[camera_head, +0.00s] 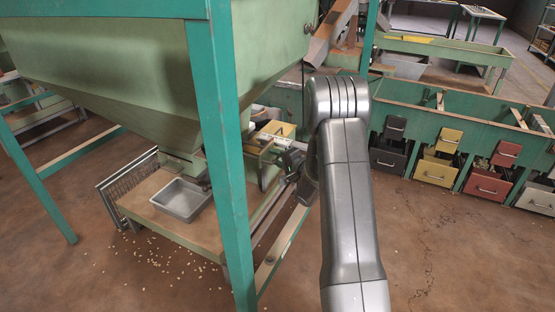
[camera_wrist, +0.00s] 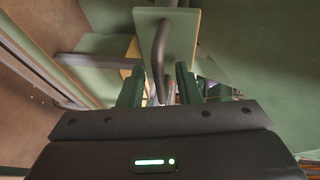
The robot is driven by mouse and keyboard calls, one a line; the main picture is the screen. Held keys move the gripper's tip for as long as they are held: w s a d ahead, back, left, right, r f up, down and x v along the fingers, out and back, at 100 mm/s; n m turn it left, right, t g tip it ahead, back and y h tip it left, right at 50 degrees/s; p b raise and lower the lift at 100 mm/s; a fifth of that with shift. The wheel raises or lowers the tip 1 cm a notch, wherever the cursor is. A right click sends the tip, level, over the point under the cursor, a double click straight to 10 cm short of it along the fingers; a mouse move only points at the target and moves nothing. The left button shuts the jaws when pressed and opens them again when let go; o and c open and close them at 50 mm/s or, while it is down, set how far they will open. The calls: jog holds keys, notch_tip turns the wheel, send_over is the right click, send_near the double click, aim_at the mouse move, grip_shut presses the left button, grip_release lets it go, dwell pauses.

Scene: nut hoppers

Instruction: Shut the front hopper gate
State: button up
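The front hopper (camera_head: 120,60) is a large pale green funnel on a teal frame at the left of the head view. Its gate (camera_head: 265,145), a pale green and yellowish assembly, is at the outlet, partly hidden by a teal post. In the wrist view a pale green plate (camera_wrist: 180,22) carries a curved grey handle (camera_wrist: 159,48). My gripper (camera_wrist: 160,90) has its two dark green fingers apart, with the handle's lower end between them; I cannot tell if they touch it. In the head view my gripper (camera_head: 290,160) is beside the gate, mostly hidden by my arm. How far the gate is open is unclear.
A metal tray (camera_head: 181,200) sits on the wooden platform (camera_head: 150,190) under the hopper. Nuts lie scattered on the floor. The teal post (camera_head: 228,150) stands close left of my arm. A row of coloured bins (camera_head: 435,170) stands at the right. Floor at lower right is clear.

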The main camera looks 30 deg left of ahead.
aim_at(266, 155)
grip_shut()
jog(key=a, duration=0.1)
jog(key=a+p, duration=0.1)
jog(key=a, duration=0.1)
jog(key=a+p, duration=0.1)
jog(key=a, duration=0.1)
jog(key=shift+s+r, duration=0.1)
jog(key=shift+s, duration=0.2)
jog(key=shift+a, duration=0.1)
grip_release()
jog(key=shift+a, duration=0.15)
jog(key=shift+s+d+r+p, duration=0.15)
jog(key=shift+d+p, duration=0.2)
jog(key=shift+d, duration=0.1)
jog(key=p+v, duration=0.3)
jog(key=v, duration=1)
